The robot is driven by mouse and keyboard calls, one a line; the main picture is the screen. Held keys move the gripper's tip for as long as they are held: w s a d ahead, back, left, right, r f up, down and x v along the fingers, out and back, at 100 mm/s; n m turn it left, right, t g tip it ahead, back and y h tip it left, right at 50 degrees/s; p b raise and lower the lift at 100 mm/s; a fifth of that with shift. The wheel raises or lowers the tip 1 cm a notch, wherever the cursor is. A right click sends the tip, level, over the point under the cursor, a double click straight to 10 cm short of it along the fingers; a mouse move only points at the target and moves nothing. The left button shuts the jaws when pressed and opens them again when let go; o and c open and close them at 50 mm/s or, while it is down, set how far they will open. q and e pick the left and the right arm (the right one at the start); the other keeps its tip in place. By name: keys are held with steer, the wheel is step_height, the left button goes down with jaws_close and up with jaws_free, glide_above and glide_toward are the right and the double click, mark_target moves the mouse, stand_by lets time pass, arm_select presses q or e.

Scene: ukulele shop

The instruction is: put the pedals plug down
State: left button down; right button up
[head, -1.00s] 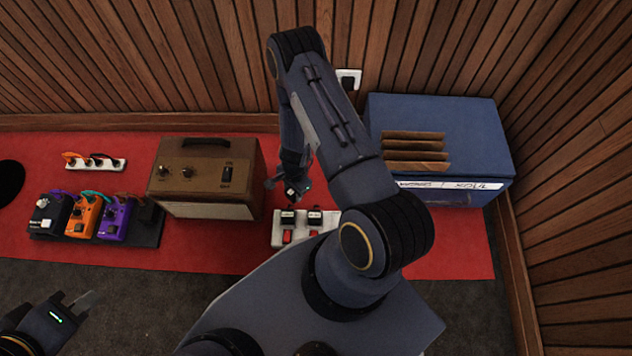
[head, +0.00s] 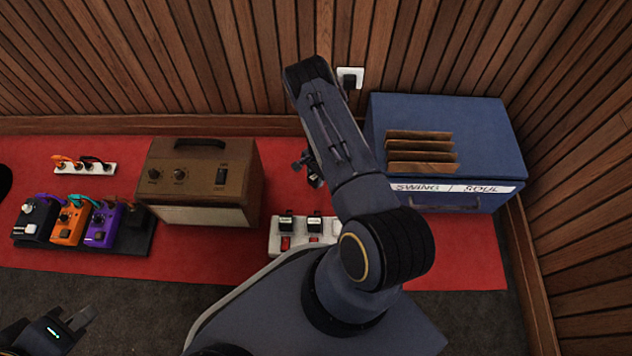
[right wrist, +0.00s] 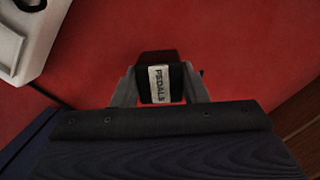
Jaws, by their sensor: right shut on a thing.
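The pedals plug (right wrist: 160,84) is black with a white label reading PEDALS. It shows in the right wrist view, gripped between both fingers of my right gripper (right wrist: 158,88). Red mat lies beyond it; I cannot tell whether the plug touches the mat. In the head view my right gripper (head: 316,178) is beyond the white power strip (head: 275,238), between the amplifier and the blue box, and the plug is not clear there. My left gripper (head: 80,318) is at the lower left over the dark carpet, away from the plug; its jaw gap is unclear.
The strip holds two labelled black plugs (head: 286,223). A brown amplifier (head: 200,180) stands left of my right gripper, a blue box (head: 440,120) right. Pedals (head: 70,224) and a smaller strip (head: 84,169) lie further left. Red mat (head: 465,250) is bare at right.

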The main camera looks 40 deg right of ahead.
mark_target(316, 180)
steer(key=f, duration=0.1)
steer(key=f+b, duration=0.1)
steer(key=f, duration=0.1)
steer(key=shift+d+f+b, duration=0.25)
steer(key=shift+f+b, duration=0.05)
steer(key=shift+f, duration=0.1)
steer(key=shift+r, duration=0.1)
steer(key=o, duration=0.8)
